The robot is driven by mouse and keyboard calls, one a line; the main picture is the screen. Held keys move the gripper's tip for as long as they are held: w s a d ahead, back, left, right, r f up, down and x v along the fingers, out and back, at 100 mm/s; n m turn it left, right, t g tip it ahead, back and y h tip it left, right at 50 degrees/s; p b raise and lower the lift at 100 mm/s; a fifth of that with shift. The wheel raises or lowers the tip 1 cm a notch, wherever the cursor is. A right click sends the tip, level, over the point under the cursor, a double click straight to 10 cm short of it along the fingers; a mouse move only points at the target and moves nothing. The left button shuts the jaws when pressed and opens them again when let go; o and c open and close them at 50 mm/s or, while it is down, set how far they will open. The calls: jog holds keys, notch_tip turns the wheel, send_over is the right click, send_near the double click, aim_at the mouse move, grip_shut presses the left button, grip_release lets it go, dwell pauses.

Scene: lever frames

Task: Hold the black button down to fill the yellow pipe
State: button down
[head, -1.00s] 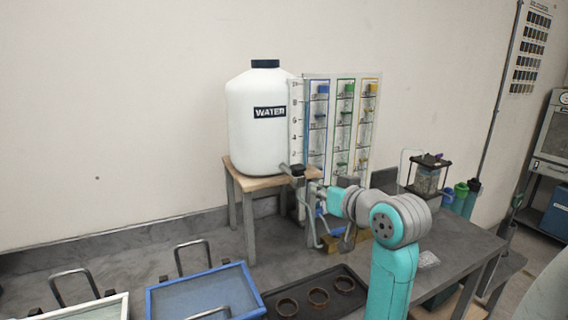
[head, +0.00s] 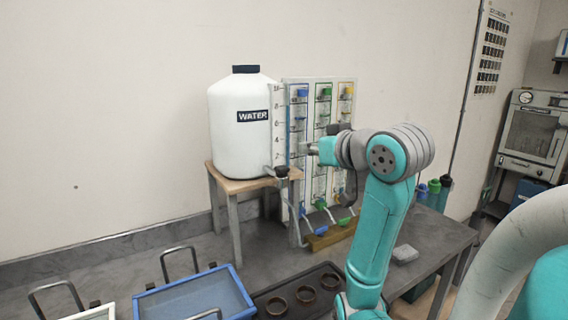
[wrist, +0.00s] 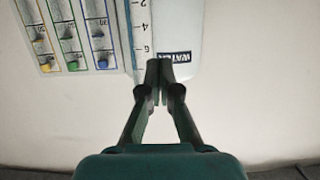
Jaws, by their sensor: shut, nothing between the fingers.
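The white water tank (head: 238,140) stands on a small wooden stand. A black knob, which looks like the black button (head: 282,171), sits on the spout at the tank's lower right. Behind it is a panel with blue, green and yellow columns; the yellow pipe (head: 347,103) is the rightmost, partly hidden by my arm. My gripper (head: 308,148) is above and right of the black button, apart from it. In the wrist view my gripper (wrist: 158,68) has its fingertips together, empty, in front of the tank label. The wrist view is upside down and does not show the button.
Blue, green and yellow levers (head: 320,230) sit at the panel's foot by a wooden block. A dark tray (head: 300,278) with rings and a blue-framed tray (head: 195,300) lie in front. Bottles stand at the table's right.

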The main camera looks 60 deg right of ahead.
send_over(282, 169)
jog(key=shift+s+d+f, duration=0.1)
jog(key=shift+s+f, duration=0.15)
jog(key=shift+f, duration=0.4)
jog(key=shift+s+d+f, duration=0.1)
jog(key=shift+s+f, duration=0.1)
jog(key=shift+f, duration=0.4)
notch_tip(282, 169, down, 3)
jog(key=shift+r, duration=0.1)
jog(key=shift+f, duration=0.55)
